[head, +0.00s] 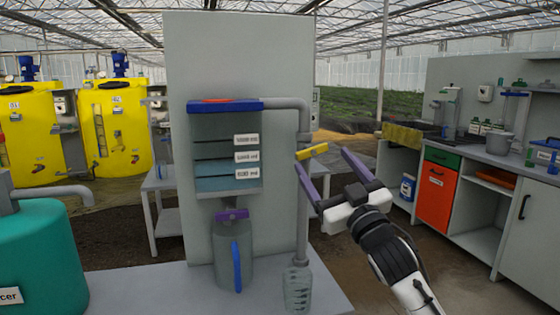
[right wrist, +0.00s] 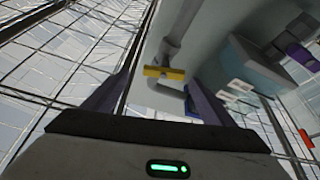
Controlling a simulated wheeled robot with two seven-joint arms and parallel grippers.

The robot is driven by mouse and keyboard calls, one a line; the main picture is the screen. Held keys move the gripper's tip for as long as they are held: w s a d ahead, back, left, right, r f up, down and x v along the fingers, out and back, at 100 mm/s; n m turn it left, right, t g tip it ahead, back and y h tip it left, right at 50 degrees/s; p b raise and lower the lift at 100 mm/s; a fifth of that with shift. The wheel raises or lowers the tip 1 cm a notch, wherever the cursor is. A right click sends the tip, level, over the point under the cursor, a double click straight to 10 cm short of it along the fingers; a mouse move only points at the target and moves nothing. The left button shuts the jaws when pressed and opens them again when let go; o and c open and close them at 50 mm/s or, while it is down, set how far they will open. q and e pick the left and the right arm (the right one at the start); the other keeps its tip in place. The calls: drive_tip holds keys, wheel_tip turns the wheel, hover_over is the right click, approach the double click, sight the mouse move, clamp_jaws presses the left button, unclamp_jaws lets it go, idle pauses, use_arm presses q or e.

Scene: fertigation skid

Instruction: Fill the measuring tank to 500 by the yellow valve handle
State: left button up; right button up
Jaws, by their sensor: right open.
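The measuring tank (head: 215,127) has a blue lid and hangs on a grey panel. It has three white labels beside dark level lines, too small to read surely. Its lower part looks bluish; I cannot tell the exact level. The yellow valve handle (head: 312,152) sits on the grey pipe right of the tank, nearly level in the picture, tilted slightly up to the right. My right gripper (head: 321,158) is open, its purple fingers on either side of the handle. In the right wrist view the yellow handle (right wrist: 163,72) shows between the fingers, with no visible grip. My left gripper is not in view.
A purple handle (head: 232,214) is under the tank, above a grey cylinder with a blue handle (head: 237,266). A teal tank (head: 35,250) with a spout is at left. A bench with orange drawer (head: 435,192) stands at right.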

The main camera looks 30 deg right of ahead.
sight(307, 145)
drive_tip(key=b, duration=0.4)
drive_tip(key=shift+w+a+y, duration=0.2)
drive_tip(key=shift+w+y, duration=0.05)
drive_tip(key=shift+y, duration=0.15)
drive_tip(key=x, duration=0.8)
drive_tip(key=shift+w, duration=0.1)
drive_tip(key=shift+w+d+r, duration=0.1)
drive_tip(key=shift+w+r, duration=0.1)
drive_tip(key=shift+w, duration=0.4)
